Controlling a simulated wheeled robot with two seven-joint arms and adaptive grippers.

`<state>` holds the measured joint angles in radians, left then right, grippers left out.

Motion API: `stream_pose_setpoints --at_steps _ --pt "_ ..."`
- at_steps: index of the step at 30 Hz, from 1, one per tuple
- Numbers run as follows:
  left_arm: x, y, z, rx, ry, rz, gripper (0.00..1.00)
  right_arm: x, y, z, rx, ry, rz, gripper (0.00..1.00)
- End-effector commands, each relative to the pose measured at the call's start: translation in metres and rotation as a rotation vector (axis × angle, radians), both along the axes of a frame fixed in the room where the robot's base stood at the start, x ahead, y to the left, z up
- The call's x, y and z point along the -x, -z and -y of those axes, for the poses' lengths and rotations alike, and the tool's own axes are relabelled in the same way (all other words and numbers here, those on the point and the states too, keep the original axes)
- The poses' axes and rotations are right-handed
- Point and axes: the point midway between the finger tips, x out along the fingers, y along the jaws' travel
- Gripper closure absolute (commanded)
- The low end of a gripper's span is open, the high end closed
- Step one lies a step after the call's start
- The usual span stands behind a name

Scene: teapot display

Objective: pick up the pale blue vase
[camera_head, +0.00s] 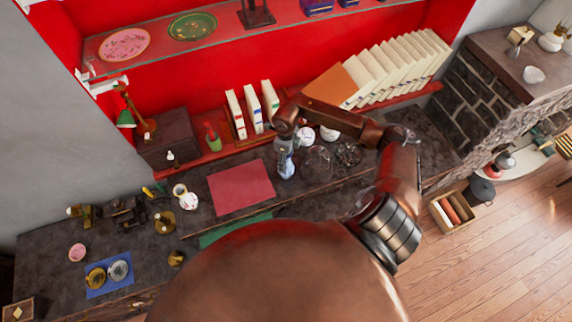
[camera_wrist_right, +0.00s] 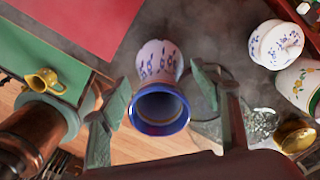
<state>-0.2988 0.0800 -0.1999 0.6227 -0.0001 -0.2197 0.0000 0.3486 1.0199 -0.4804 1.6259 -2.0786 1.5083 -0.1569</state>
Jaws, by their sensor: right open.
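The pale blue vase (camera_head: 286,163) stands on the dark counter, just right of the red mat, in the head view. In the right wrist view the vase (camera_wrist_right: 158,62) has a pale body with blue floral marks and a wide dark blue rim facing the camera. My right gripper (camera_wrist_right: 160,86) is open, with one finger on each side of the vase. I cannot tell whether either finger touches it. In the head view my right gripper (camera_head: 284,134) is above the vase, small and partly hidden by its arm. My left gripper is not in view.
Clear glassware (camera_head: 318,160) stands close to the right of the vase. A white patterned pot (camera_wrist_right: 276,44) and a floral jar (camera_wrist_right: 300,85) are also nearby. The red mat (camera_head: 240,187) is bare. Leaning books (camera_head: 385,75) and upright books (camera_head: 253,108) stand behind.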

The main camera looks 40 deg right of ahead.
Motion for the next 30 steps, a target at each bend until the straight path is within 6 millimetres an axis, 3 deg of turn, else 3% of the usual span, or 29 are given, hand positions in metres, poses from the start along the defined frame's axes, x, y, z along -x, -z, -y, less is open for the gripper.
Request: stream_pose_setpoints --at_steps 9,30 --pt "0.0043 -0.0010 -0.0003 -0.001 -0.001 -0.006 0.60 0.0007 0.0082 0.0002 0.001 -0.001 -0.001 0.42" --pt "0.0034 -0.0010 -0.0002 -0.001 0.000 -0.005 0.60 0.0004 0.0075 0.0000 0.000 0.000 0.000 0.90"
